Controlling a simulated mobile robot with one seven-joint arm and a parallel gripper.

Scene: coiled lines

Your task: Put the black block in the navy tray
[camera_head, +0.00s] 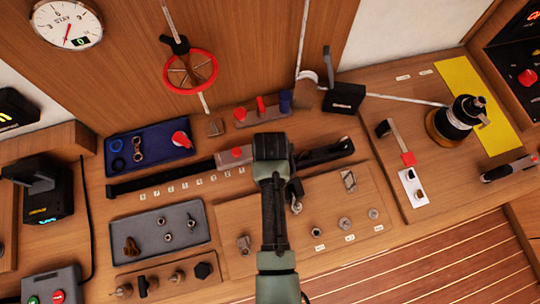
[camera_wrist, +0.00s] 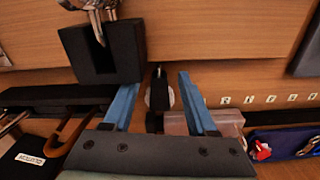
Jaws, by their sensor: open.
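My gripper (camera_wrist: 158,84) is open, its two blue fingers apart. A slim dark piece (camera_wrist: 158,92) with a pale round part beside it shows between them; it appears to be the black block, seen edge-on, and no grip on it shows. In the head view my gripper (camera_head: 270,148) hangs over the long black rail, and my arm hides what is under it. The navy tray (camera_head: 113,168) lies at the back left, holding rings, a shackle and a red-topped item. Its edge also shows at lower right in the wrist view (camera_wrist: 285,137).
A slotted black piece (camera_wrist: 127,50) with a metal fitting stands close beside my left-hand finger in the wrist view. The black rail (camera_head: 165,179) with a red knob (camera_head: 236,153) runs toward the tray. A grey tray (camera_head: 190,211) holds small hardware. A red ring (camera_head: 191,88) hangs behind.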

